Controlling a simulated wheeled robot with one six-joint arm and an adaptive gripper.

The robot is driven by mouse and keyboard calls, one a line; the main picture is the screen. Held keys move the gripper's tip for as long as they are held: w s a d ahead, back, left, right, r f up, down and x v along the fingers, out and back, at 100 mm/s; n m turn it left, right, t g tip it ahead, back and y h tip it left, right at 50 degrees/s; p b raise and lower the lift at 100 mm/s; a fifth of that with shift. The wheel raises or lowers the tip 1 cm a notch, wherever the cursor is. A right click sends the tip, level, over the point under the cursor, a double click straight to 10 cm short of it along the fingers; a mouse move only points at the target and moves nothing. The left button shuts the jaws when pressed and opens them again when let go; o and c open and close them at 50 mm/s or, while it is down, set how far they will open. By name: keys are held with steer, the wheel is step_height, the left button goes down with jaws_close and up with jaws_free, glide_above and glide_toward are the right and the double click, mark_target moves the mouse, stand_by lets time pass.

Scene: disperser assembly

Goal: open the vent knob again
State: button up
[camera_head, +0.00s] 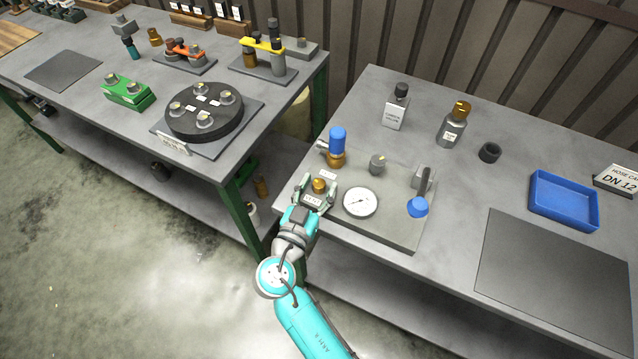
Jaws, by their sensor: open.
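A small brass knob (319,184), which looks like the vent knob, stands on the grey test plate (385,232) on the right bench. My gripper (316,188) is open at the plate's left front, with one finger on each side of this knob. I cannot tell whether the fingers touch it. A small white label (312,199) lies in front of the knob, partly framed by the gripper. How far the knob is turned cannot be seen.
The plate also bears a blue-capped brass fitting (337,145), a grey knob (377,164), a round gauge (360,201), a grey lever (421,180) and a blue round part (417,207). Bottles (396,108) and a blue tray (564,200) stand further right. A dark mat (555,275) is bare.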

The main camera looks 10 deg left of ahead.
steer(key=shift+w, duration=0.4)
steer(key=shift+c, duration=0.3)
jaws_close()
steer(key=shift+d+n+y, duration=0.15)
steer(key=shift+n+y, duration=0.15)
steer(key=shift+y, duration=0.2)
steer(key=shift+n+y, duration=0.5)
steer(key=shift+y, duration=0.2)
steer(key=shift+o, duration=0.3)
jaws_free()
